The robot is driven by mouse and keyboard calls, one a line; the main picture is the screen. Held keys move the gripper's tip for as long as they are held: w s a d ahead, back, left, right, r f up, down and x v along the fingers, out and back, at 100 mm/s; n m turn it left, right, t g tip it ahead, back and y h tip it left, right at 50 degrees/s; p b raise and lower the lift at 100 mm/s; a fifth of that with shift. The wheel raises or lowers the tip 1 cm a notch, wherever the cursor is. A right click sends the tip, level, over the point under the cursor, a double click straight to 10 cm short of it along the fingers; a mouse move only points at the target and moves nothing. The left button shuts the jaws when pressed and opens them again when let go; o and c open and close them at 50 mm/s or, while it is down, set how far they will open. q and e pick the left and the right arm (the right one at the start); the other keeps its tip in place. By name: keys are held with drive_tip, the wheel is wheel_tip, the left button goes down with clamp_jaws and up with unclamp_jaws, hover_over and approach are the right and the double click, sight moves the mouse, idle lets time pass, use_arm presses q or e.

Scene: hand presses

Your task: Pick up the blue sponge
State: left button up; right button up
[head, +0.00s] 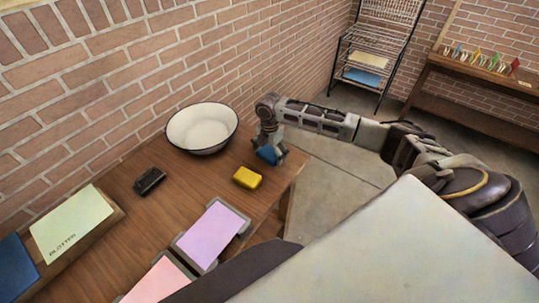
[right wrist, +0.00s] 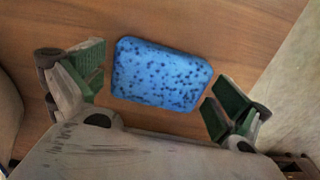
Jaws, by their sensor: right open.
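The blue sponge (head: 267,155) lies on the wooden table near its right end, partly hidden by my right gripper in the head view. In the right wrist view the blue sponge (right wrist: 160,74) is speckled with dark blue spots and lies flat on the wood. My right gripper (head: 270,150) is directly over it. In the right wrist view the fingers of my right gripper (right wrist: 160,98) are open, with green pads on either side of the sponge. A gap shows between the sponge and each pad. My left gripper is not in view.
A white bowl (head: 202,128) stands left of the gripper by the brick wall. A yellow sponge (head: 247,178) lies in front of it. A black object (head: 149,181), a purple sheet (head: 211,235) and a pink sheet (head: 160,281) are further left and nearer. The table's right edge is close.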

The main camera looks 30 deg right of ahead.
sight(270, 152)
idle(0.3)
drive_tip(key=c, duration=0.6)
drive_tip(key=shift+r, duration=0.15)
drive_tip(key=shift+r+b, duration=0.45)
drive_tip(key=shift+r, duration=4.45)
drive_tip(key=shift+o, duration=1)
drive_tip(key=c, duration=0.4)
